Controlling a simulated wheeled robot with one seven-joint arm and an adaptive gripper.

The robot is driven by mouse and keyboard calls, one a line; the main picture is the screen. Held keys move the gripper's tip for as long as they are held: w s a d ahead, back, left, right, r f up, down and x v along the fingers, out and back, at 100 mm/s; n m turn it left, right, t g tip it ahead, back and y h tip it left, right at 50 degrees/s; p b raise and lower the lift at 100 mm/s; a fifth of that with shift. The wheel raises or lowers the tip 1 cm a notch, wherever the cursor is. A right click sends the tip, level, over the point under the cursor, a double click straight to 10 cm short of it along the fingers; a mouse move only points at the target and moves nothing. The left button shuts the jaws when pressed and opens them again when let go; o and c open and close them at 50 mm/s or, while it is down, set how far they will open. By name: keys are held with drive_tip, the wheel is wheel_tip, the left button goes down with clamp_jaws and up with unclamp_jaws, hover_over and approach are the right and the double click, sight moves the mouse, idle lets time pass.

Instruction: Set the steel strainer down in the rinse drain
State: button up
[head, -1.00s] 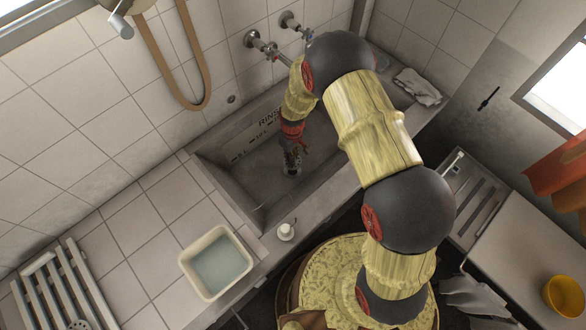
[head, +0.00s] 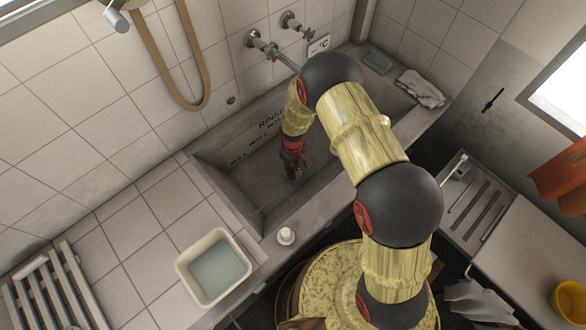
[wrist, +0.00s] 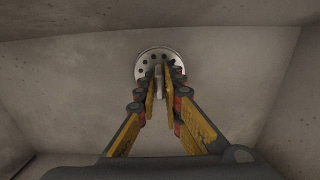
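The steel strainer (wrist: 144,69) is a round, perforated metal disc with a thin upright stem, seen in the wrist view against the concrete basin floor. My gripper (wrist: 160,72) has its two yellow fingers drawn in on either side of the stem, shut on it. In the head view my gripper (head: 293,172) points down low inside the rinse basin (head: 262,190), which is marked RINSE on its back wall. The drain is hidden behind the strainer and fingers. I cannot tell whether the strainer is seated in it or just above it.
Basin walls stand close around my gripper. A white tub of water (head: 217,268) and a small white stopper-like piece (head: 286,236) sit on the front left ledge. Taps (head: 262,43) project from the back wall. A grey cloth (head: 420,88) lies at the right.

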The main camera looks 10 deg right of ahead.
drive_tip(key=o, duration=0.4)
drive_tip(key=shift+r, duration=0.1)
drive_tip(key=s+d+r+m+t+p, duration=0.1)
drive_tip(key=d+r, duration=0.1)
drive_tip(key=r, duration=1.2)
drive_tip(key=s+d+r+m+t+p, duration=0.1)
drive_tip(key=d+r+p, duration=0.1)
drive_tip(key=r, duration=1.2)
drive_tip(key=s+d+r+m+t+p, duration=0.1)
drive_tip(key=d+r, duration=0.1)
drive_tip(key=r, duration=1.2)
drive_tip(key=s+d+r+m+t, duration=0.1)
drive_tip(key=s+r, duration=0.4)
drive_tip(key=s, duration=0.2)
drive_tip(key=s+d+r+m, duration=0.1)
drive_tip(key=s+d+r, duration=0.1)
drive_tip(key=s+r, duration=0.3)
drive_tip(key=s+d+r+m+t, duration=0.1)
drive_tip(key=s+d+r, duration=0.1)
drive_tip(key=s+r, duration=0.3)
drive_tip(key=shift+s+m+t, duration=0.3)
drive_tip(key=shift+s+m, duration=0.1)
drive_tip(key=shift+s, duration=1.8)
